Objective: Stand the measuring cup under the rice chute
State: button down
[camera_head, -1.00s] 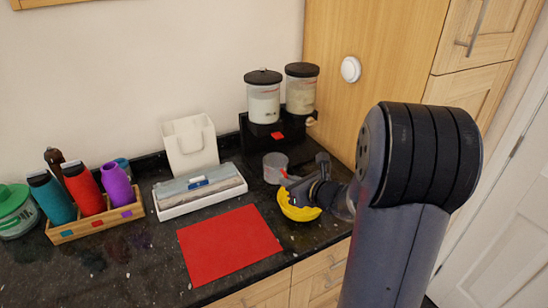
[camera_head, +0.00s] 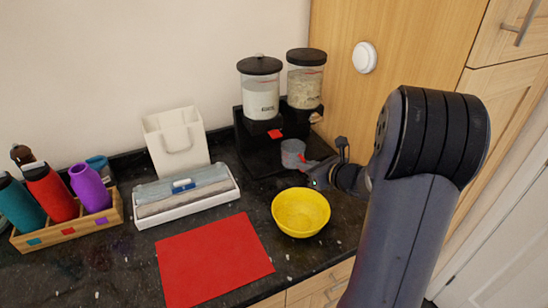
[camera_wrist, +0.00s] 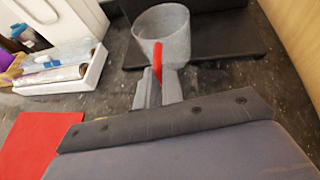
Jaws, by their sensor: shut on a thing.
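The clear grey measuring cup (camera_head: 293,153) with a red handle is upright in front of the black twin dispenser (camera_head: 245,150). I cannot tell whether the cup touches the surface. The left canister (camera_head: 260,92) holds white contents, the right one (camera_head: 305,82) pale grains. The labels are unreadable, so the rice chute is unclear.
A yellow bowl (camera_head: 300,213) stands close in front of my gripper. A red mat (camera_head: 212,262), a white tray (camera_head: 186,208) with a blue-clipped item, a white holder (camera_head: 176,145) and a bottle rack (camera_head: 66,232) lie left. A wooden cabinet (camera_head: 400,45) bounds the right.

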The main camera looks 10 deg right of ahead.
jog(key=w+a, duration=0.2)
jog(key=w, duration=0.1)
jog(key=w+a+p, duration=0.1)
jog(key=w+a, duration=0.1)
jog(key=w, duration=0.1)
jog(key=w+a+p, duration=0.1)
jog(key=w+a, duration=0.2)
jog(key=shift+w+a, duration=0.1)
jog(key=shift+w, duration=0.05)
jog(key=shift+f, duration=1.75)
jog(key=shift+f, duration=0.2)
jog(key=c, duration=1.5)
grip_release()
jog(key=shift+c, duration=0.2)
jog(key=shift+r, duration=0.1)
jog(key=shift+r+p, duration=0.2)
jog(key=shift+p, duration=0.1)
jog(key=b+v, duration=0.1)
jog(key=v, duration=1.1)
jog(key=shift+b, duration=0.4)
